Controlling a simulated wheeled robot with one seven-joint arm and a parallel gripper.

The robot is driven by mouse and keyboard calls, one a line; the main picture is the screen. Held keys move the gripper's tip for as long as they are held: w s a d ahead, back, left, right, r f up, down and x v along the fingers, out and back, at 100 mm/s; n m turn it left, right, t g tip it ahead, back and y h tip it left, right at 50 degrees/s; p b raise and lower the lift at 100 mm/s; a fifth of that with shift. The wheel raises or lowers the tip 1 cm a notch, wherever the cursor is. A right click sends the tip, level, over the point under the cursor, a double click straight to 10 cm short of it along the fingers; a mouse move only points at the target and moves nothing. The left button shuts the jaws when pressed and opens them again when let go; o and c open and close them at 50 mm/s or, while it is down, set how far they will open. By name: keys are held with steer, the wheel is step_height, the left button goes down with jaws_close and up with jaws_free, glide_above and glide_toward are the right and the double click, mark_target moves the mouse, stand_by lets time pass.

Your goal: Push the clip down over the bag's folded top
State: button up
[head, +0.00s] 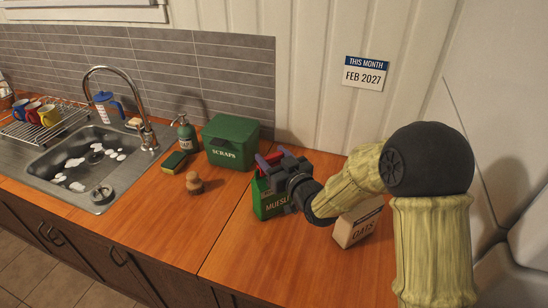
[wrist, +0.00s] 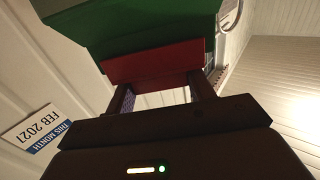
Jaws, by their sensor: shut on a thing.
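The green muesli bag (head: 264,203) stands upright on the wooden counter, its right part hidden by my gripper. My gripper (head: 273,160) is at the bag's top, shut on a red clip (wrist: 158,64). In the head view only a small bit of red shows between the fingers. In the wrist view, which is upside down, the clip lies between the two fingertips, along the edge of the green bag (wrist: 130,28). It sits at the bag's top, but how far over the fold it reaches is hidden.
An oats bag (head: 353,228) stands just right, partly behind my arm. A green scraps bin (head: 231,143) is behind left, with a soap bottle (head: 186,135), sponge (head: 174,161) and brown-topped item (head: 194,183) further left. The front counter is clear.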

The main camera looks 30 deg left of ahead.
steer(key=shift+f, duration=0.1)
steer(key=o, duration=1)
steer(key=shift+o, duration=0.2)
steer(key=b+v, duration=0.7)
steer(key=v, duration=1)
steer(key=shift+d, duration=0.25)
steer(key=shift+s+a, duration=0.1)
steer(key=shift+s, duration=0.05)
